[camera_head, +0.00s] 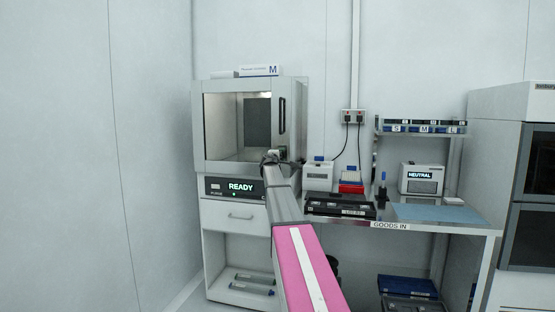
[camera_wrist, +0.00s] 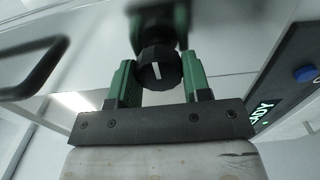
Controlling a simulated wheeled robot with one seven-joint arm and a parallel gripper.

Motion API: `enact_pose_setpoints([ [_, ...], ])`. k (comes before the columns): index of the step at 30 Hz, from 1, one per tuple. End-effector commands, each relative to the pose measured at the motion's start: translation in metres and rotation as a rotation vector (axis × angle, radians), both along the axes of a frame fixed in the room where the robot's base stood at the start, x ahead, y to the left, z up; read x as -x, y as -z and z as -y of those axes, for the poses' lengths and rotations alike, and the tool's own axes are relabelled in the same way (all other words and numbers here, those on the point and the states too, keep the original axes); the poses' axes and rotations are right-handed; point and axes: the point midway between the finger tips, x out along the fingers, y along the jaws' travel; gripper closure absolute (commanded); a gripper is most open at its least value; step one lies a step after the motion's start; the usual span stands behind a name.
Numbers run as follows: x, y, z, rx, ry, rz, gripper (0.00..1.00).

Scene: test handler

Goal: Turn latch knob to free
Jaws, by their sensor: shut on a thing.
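The black latch knob (camera_wrist: 159,72) shows in the wrist view, with a white pointer line that runs nearly upright in the picture, slightly tilted. My gripper (camera_wrist: 160,64) has its two green fingers on either side of the knob and is shut on it. In the head view my gripper (camera_head: 272,158) is at the lower right of the door of the test handler (camera_head: 198,128). There my arm and gripper hide the knob. The door looks closed against the frame.
The handler's panel reads READY (camera_head: 241,187). A dark door handle (camera_wrist: 35,68) is left of my gripper in the wrist view, and a blue button (camera_wrist: 305,73) is at right. A bench (camera_head: 455,228) with boxes and trays stands to the right in the head view.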

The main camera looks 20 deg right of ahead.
Motion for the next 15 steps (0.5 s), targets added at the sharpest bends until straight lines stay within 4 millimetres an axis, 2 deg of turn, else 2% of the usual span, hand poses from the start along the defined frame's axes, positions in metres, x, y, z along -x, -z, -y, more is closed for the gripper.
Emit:
enact_pose_setpoints([
  [3, 0.0000, 0.0004, -0.0002, 0.001, 0.000, -0.001, 0.79],
  [4, 0.0000, 0.0004, -0.0002, 0.001, 0.000, -0.001, 0.46],
  [5, 0.0000, 0.0003, -0.0001, 0.001, 0.000, -0.001, 0.36],
  [6, 0.0000, 0.0003, -0.0001, 0.001, 0.000, -0.001, 0.32],
  [15, 0.0010, 0.0002, -0.0007, 0.000, 0.000, 0.000, 0.32],
])
